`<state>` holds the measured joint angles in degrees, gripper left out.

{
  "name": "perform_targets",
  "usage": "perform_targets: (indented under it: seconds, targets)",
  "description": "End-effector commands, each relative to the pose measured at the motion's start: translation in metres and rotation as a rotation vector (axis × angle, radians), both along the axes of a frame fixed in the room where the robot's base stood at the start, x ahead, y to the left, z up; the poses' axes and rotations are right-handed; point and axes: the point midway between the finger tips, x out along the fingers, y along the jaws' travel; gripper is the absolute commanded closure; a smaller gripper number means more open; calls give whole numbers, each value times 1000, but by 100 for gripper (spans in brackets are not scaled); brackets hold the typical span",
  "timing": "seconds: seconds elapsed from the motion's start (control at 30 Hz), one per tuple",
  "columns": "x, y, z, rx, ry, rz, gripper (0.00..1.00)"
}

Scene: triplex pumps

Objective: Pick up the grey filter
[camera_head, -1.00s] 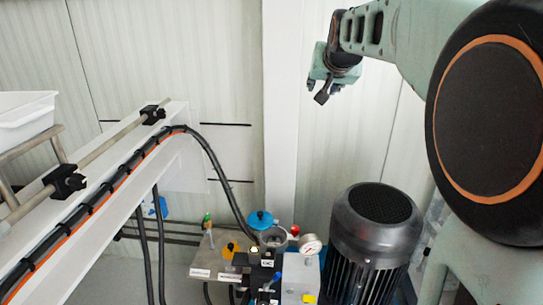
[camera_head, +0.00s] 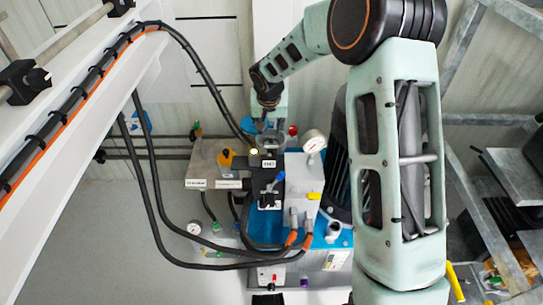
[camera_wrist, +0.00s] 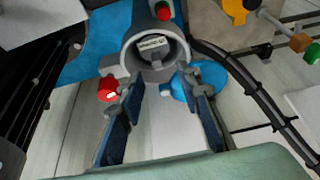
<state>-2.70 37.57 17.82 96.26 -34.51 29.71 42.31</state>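A grey round cup-shaped housing (camera_wrist: 151,72) is in the upper middle of the wrist view. Inside it sits a grey part with a pale label (camera_wrist: 152,44), which looks like the filter; how deep it sits is hard to tell. My gripper (camera_wrist: 164,82) is open and empty, its two blue-sided fingers pointing at the housing from below in the picture, tips near its rim. In the head view my gripper (camera_head: 270,118) is above the housing (camera_head: 268,141), which it partly hides. A blue round lid (camera_wrist: 204,80) lies beside the housing, behind my right finger.
A red knob (camera_wrist: 108,88) is left of the housing, close to my left finger. A black hose (camera_wrist: 235,70) curves past on the right. In the head view a pressure gauge (camera_head: 314,141) stands right of the housing. A dark motor (camera_head: 338,150) is partly behind my arm.

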Motion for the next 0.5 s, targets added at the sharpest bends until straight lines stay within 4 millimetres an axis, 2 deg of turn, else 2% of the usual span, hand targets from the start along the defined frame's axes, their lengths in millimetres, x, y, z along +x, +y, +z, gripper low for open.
perform_targets:
  seconds: [0.03,0.27,0.5]
  targets:
    - [2,0,-8,0,1,-1,68]
    - [7,-1,-20,0,0,-1,68]
    - [18,-5,-54,1,0,-1,68]
